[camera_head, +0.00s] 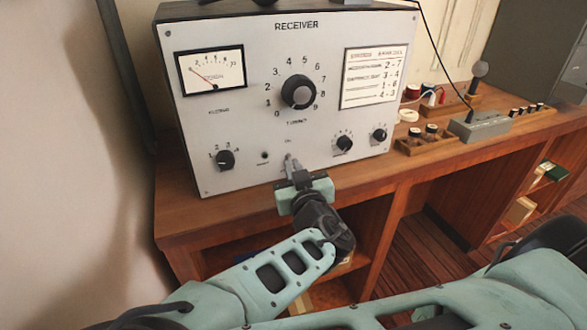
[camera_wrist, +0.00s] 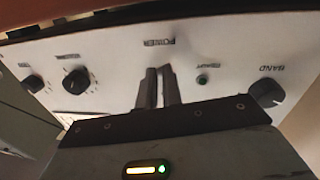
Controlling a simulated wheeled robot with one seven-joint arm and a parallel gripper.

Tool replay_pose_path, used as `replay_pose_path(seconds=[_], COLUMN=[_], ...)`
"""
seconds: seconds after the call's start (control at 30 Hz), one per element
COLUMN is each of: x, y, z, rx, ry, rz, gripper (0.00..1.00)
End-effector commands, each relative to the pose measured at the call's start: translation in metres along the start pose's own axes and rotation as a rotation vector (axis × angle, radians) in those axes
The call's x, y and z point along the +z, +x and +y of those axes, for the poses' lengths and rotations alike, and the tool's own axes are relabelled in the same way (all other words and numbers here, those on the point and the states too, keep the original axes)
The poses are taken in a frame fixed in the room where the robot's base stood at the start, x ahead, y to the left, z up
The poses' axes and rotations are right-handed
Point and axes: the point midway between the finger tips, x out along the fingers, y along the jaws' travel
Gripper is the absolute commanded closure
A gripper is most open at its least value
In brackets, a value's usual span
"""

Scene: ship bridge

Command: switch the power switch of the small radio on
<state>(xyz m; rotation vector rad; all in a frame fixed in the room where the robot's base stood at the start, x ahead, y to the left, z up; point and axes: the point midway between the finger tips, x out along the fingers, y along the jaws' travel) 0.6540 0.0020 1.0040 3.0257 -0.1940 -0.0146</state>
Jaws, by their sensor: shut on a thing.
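The radio is a pale grey box marked RECEIVER (camera_head: 230,120), standing on the wooden desk. Its power switch (camera_head: 288,157) is a small lever low on the front panel, mostly hidden by my fingers. My gripper (camera_head: 293,174) is at the panel, its jaws shut on the switch. In the wrist view, the radio's front panel (camera_wrist: 225,50) appears upside down, with the POWER label just beyond my two nearly closed gripper fingers (camera_wrist: 160,82). I cannot tell the lever's position. A small green lamp (camera_wrist: 202,80) sits beside the switch.
A BAND knob (camera_head: 225,160), a large tuning dial (camera_head: 298,92) and two small knobs (camera_head: 344,143) surround the switch. A grey microphone unit (camera_head: 480,127) and a wooden tray (camera_head: 424,143) stand right of the radio. The desk edge (camera_head: 220,235) runs under my wrist.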

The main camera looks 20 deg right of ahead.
Motion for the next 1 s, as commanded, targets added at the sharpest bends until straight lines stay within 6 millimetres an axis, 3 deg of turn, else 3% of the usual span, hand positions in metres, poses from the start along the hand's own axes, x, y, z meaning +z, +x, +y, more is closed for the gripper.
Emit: replay_pose_path(seconds=[0.33, 1.0], x=[-0.015, -0.036], y=[0.0, 0.006], z=[0.002, 0.003], rx=[-0.011, -0.073], ry=[-0.009, -0.078], rz=[-0.121, -0.657], gripper=[1.0, 1.0])
